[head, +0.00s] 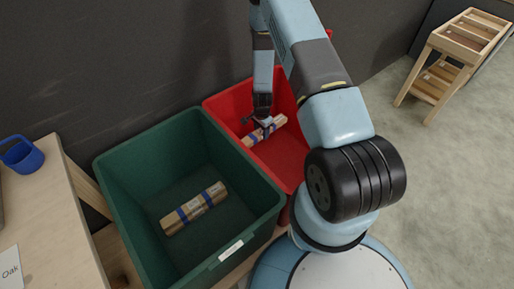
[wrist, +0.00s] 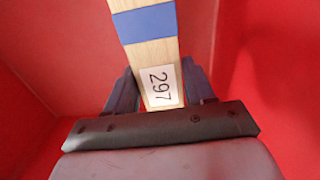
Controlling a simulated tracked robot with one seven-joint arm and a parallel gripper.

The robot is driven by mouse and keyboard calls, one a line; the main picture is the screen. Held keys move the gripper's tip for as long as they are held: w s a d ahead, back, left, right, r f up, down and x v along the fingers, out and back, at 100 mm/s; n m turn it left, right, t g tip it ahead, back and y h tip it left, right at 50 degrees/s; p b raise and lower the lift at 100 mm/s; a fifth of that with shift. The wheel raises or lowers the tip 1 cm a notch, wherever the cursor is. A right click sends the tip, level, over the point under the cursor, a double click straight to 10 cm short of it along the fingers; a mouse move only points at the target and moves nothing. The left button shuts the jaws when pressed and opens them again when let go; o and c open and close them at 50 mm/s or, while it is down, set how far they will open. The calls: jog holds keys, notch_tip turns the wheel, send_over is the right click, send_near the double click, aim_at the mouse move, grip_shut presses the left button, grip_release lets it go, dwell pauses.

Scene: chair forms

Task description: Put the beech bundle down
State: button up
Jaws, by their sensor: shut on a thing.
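A pale wooden bundle with blue bands (head: 275,124) is in my gripper (head: 262,122), inside the red bin (head: 285,158). In the wrist view the bundle (wrist: 148,50) lies between the two dark fingers of my gripper (wrist: 160,88), with a white label reading 297 and one blue band showing. Red walls surround it there. I cannot tell whether it touches the bin floor. I cannot read a wood name on it.
A green bin (head: 140,155) stands left of the red one, with another blue-banded bundle (head: 194,208) on its floor. A wooden table (head: 50,215) with a blue cup (head: 22,154) and a card reading Oak (head: 10,269) is at left. A wooden rack (head: 452,60) stands far right.

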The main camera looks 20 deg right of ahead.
jog(key=shift+s+a+f, duration=0.1)
jog(key=shift+a+f, duration=0.05)
jog(key=shift+f, duration=0.45)
send_over(261, 150)
jog(key=f, duration=0.5)
jog(key=shift+w+f, duration=0.15)
jog(key=shift+w, duration=0.05)
jog(key=shift+f, duration=2.2)
jog(key=shift+s, duration=0.1)
jog(key=shift+f+m, duration=0.15)
jog(key=shift+m, duration=0.15)
jog(key=o, duration=1.4)
